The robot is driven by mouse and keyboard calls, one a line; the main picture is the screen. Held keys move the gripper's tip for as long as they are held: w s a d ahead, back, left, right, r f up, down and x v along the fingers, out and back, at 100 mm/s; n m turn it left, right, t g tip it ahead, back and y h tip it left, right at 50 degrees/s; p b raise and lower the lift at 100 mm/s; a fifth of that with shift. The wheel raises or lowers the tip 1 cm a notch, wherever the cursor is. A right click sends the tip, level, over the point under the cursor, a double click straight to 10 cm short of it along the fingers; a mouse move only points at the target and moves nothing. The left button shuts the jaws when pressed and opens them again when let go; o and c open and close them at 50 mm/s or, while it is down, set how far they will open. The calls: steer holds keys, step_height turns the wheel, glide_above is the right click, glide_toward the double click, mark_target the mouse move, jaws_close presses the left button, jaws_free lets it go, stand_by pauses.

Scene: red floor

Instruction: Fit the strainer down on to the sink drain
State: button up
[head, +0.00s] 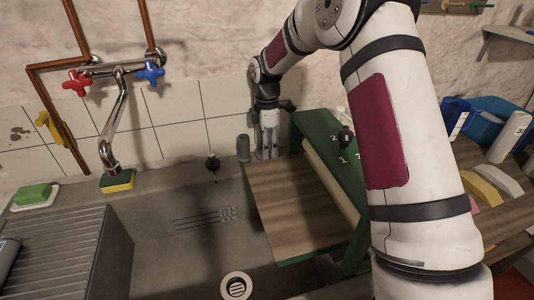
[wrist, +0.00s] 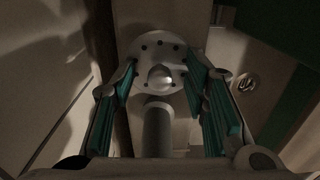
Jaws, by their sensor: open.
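The strainer (wrist: 160,53) is a pale round disc with small holes and a raised knob, in the wrist view. My gripper (wrist: 160,72) is open, with one teal-lined finger on each side of the strainer's knob; I cannot tell whether they touch it. In the head view my gripper (head: 267,152) points down at the back edge of the sink, and the strainer cannot be made out there. The sink drain (head: 236,286) is a pale ring with a dark slotted middle in the basin floor, well in front of my gripper.
A grey cylinder (head: 243,148) stands just left of my gripper. A green frame (head: 330,150) with a wooden board (head: 300,200) covers the basin's right side. A dark plug-like object (head: 212,163) is at the back edge. The tap (head: 112,140) is left; the basin's middle is open.

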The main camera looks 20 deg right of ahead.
steer(key=shift+f, duration=0.15)
jaws_close()
